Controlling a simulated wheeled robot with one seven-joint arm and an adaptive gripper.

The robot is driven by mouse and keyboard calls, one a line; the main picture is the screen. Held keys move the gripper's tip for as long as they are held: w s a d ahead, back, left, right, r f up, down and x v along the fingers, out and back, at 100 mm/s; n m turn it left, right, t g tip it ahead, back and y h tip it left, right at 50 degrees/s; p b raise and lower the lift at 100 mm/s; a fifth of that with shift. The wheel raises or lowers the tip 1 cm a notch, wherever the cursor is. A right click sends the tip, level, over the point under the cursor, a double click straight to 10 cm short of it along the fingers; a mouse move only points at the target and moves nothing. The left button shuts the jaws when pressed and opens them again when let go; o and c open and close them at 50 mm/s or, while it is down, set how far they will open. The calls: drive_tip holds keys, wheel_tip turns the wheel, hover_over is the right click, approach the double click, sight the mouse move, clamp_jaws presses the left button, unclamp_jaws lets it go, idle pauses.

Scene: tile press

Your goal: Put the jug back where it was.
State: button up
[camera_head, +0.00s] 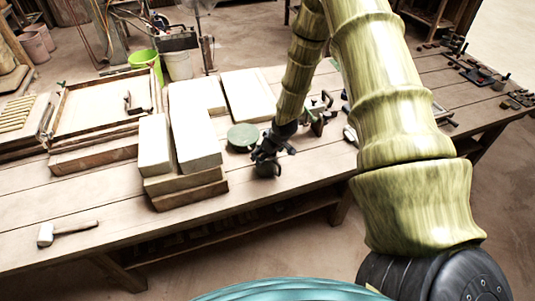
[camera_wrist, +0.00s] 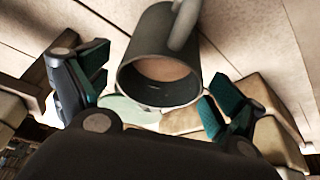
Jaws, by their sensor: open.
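The jug (camera_wrist: 142,75) is a dark grey-green cylinder with a handle. In the wrist view its open mouth faces me, with the handle at the top of the picture. In the head view the jug (camera_head: 267,169) is a small dark shape near the front edge of the bench, partly hidden by my gripper. My gripper (camera_wrist: 157,92) is open, with one teal-padded finger on each side of the jug's mouth. Gaps show between the fingers and the jug. In the head view my gripper (camera_head: 266,153) is directly over the jug.
A round green disc (camera_head: 242,137) lies just behind and left of the jug. Pale blocks (camera_head: 196,130) are stacked further left, beside a wooden frame (camera_head: 100,108). A mallet (camera_head: 66,232) lies at the front left. Clamp-like metal tools (camera_head: 320,115) stand to the right.

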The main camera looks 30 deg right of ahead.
drive_tip(key=shift+r, duration=0.2)
drive_tip(key=shift+a+b+v, duration=0.4)
drive_tip(key=shift+b+v, duration=1.3)
drive_tip(key=shift+v, duration=4.15)
drive_tip(key=s+a+f+m+g, duration=0.1)
drive_tip(key=s+a+f+g, duration=0.1)
drive_tip(key=s+a+f, duration=1.2)
drive_tip(key=s+a+f+g, duration=0.1)
drive_tip(key=s+a+f, duration=0.1)
drive_tip(key=s, duration=0.5)
drive_tip(key=s+a+f, duration=0.2)
drive_tip(key=s+f, duration=0.3)
drive_tip(key=s, duration=0.1)
drive_tip(key=s+a+f+m+g, duration=0.1)
drive_tip(key=s+a+f, duration=0.1)
drive_tip(key=s, duration=0.5)
drive_tip(key=shift+s+f+g+h, duration=0.3)
drive_tip(key=shift+s+f+h, duration=0.1)
drive_tip(key=shift+f, duration=0.4)
drive_tip(key=shift+w+a+f, duration=0.1)
